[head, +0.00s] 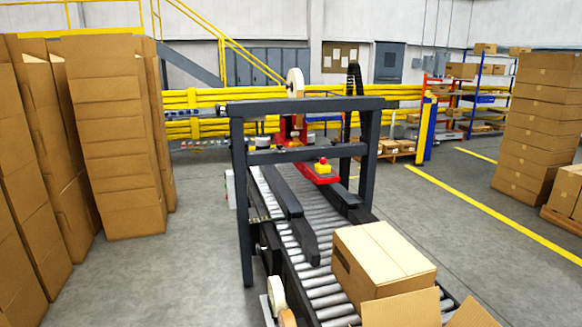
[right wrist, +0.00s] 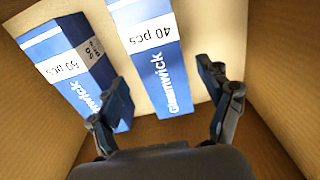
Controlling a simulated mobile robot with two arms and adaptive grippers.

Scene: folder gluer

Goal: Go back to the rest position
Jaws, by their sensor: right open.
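My right gripper (right wrist: 161,82) is open, with its fingers spread, inside or just over an open cardboard box (right wrist: 268,90). Two blue and white cartons lie in that box. One carton, marked 40 pcs (right wrist: 158,62), lies between the fingers in the picture. I cannot tell whether the fingers touch either carton. Neither of my grippers shows in the head view.
A roller conveyor (head: 322,288) runs under a dark frame (head: 305,106) with a red taping head (head: 318,172). A closed carton (head: 385,262) sits on the rollers, with open box flaps (head: 402,310) in front. Tall cardboard stacks stand left (head: 112,140) and right (head: 535,125).

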